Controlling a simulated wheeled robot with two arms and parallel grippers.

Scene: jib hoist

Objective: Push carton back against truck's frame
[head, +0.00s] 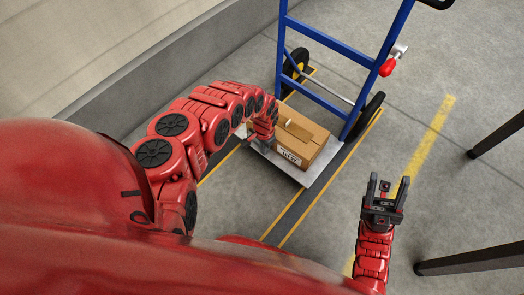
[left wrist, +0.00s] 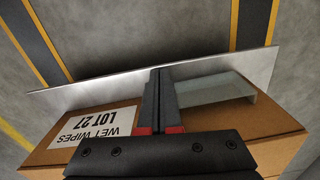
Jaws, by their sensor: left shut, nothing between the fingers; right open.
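The brown carton (head: 312,147) sits on the metal toe plate (head: 323,172) of the blue hand truck (head: 331,43). A white label is on its near face; in the left wrist view the carton (left wrist: 45,160) label reads WET WIPES LOT 27. My left gripper (head: 266,143) is at the carton's near left side, partly hiding it. In the left wrist view its fingers (left wrist: 158,90) are shut together, with nothing between them, in front of the carton. I cannot tell whether they touch it. My right gripper (head: 384,189) is open and empty, right of the truck and apart from the carton.
The truck's wheels (head: 369,113) stand on the floor, with a red-knobbed part (head: 388,66) on the frame. Yellow-edged dark strips (head: 292,213) run under the truck. Dark legs (head: 497,132) stand at the right. A wall (head: 140,70) is at the left. Floor around the right gripper is clear.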

